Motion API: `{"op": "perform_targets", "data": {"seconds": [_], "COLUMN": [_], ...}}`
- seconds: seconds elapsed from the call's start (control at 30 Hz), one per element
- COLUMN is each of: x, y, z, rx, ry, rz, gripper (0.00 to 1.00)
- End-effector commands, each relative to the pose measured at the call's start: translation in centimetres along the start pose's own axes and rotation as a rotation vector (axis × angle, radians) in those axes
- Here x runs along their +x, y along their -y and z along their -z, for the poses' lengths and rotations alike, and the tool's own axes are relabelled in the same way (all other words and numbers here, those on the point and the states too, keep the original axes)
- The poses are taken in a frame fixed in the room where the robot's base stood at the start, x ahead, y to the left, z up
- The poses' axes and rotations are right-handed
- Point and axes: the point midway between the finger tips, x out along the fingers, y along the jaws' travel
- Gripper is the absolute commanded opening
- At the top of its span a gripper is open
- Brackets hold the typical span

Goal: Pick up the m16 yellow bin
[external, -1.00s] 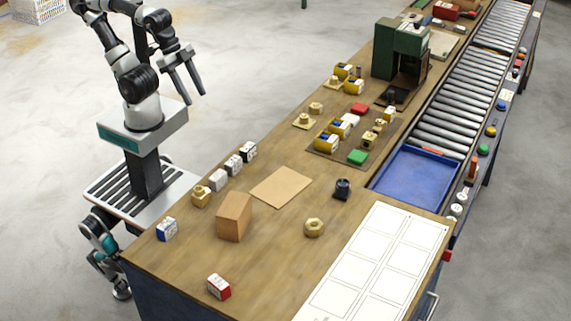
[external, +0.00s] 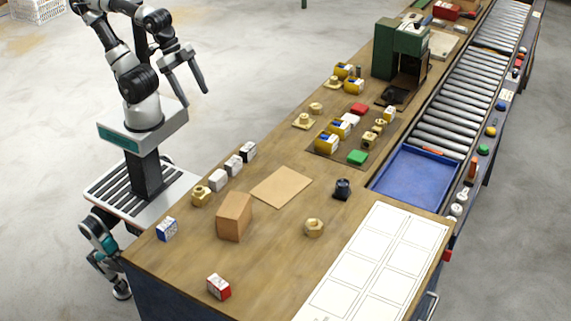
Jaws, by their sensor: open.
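Several small yellow bins with blue and white parts stand on the workbench (external: 270,220). Two are at the back, an upper one (external: 343,70) and a lower one (external: 354,87). Others stand on a brown mat (external: 318,153): a front one (external: 327,143), one behind it (external: 338,128) and a smaller one (external: 389,115) to the right. Their labels are too small to read, so I cannot tell which is m16. My gripper (external: 196,97) is open and empty, pointing down beside the bench's left edge, well left of the bins.
A green machine (external: 398,52) stands behind the bins. A green block (external: 357,157) and a red block (external: 360,108) lie near them. White boxes (external: 233,165) and a brown block (external: 234,215) are nearer. A blue tray (external: 415,178) and rollers (external: 455,115) line the right.

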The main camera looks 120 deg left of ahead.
Motion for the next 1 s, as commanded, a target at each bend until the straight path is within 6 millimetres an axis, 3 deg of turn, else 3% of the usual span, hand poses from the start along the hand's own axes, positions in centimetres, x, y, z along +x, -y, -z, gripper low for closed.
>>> {"op": "perform_targets", "data": {"seconds": [0.17,0.33,0.47,0.6,0.8,0.9,1.0], "x": [0.4,2.9,6.5,11.4,18.0,20.0,21.0], "y": [0.8,4.7,9.9,17.4,27.6,30.8,32.4], "z": [1.9,7.9,12.8,16.4,17.6,17.3,17.1], "rx": [-0.001,0.001,0.006,0.003,-0.002,-0.002,-0.001], "ry": [0.015,0.058,0.085,0.104,0.107,0.103,0.099], "rz": [0.010,0.026,0.028,0.022,0.006,0.002,0.000], "gripper": [0.67,0.67,0.67,0.67,0.67,0.67,0.67]}}
